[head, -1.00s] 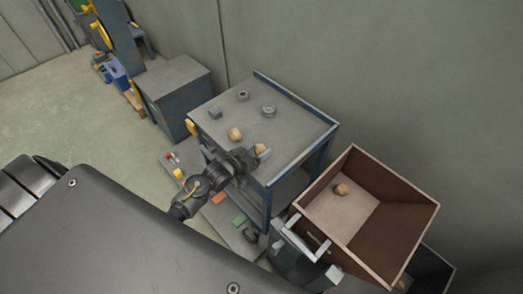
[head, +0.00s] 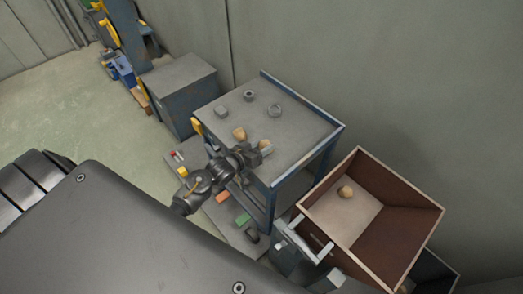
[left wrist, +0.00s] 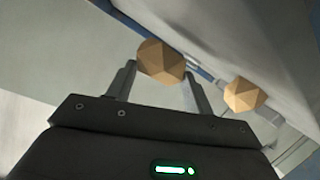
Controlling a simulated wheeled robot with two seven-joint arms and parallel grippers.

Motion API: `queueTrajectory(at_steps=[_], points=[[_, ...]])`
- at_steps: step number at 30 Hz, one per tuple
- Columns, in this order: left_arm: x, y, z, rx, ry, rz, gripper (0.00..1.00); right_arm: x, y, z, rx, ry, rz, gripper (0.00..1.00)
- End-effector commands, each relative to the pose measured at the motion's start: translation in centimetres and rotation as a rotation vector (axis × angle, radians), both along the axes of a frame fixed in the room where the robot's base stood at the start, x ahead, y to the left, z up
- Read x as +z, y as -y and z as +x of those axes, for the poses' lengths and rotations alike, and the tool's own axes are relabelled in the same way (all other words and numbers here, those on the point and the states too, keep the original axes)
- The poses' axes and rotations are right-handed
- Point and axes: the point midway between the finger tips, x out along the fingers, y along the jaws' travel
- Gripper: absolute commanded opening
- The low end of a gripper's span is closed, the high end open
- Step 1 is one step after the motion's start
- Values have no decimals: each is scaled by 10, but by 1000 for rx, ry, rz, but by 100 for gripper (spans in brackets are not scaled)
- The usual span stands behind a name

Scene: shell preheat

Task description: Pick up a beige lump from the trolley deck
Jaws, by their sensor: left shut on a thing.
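My left gripper (head: 262,152) is over the near edge of the trolley deck (head: 295,130). It is shut on a beige faceted lump (head: 264,144). In the left wrist view this lump (left wrist: 161,62) sits between the two fingertips. A second beige lump (head: 239,133) lies on the deck just left of the gripper; a lump also shows right of the fingers in the left wrist view (left wrist: 244,95). Whether the held lump is clear of the deck I cannot tell. My right gripper is not seen.
A grey cube (head: 222,111), a grey nut (head: 249,96) and a ring (head: 275,110) lie farther back on the deck. A brown open box (head: 400,235) with one beige lump (head: 345,191) stands to the right. A grey cabinet (head: 180,90) stands to the left.

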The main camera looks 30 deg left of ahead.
Motion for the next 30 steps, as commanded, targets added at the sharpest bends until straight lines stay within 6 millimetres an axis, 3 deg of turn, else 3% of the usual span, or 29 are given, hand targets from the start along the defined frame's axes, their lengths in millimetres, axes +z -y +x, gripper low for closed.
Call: queueTrajectory(at_steps=[11,21,30], points=[[69,-2,-56,-2,1,3,27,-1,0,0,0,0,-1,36],[94,-5,-118,-1,-1,1,27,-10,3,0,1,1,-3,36],[104,-6,-139,0,1,1,27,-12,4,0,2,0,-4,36]])
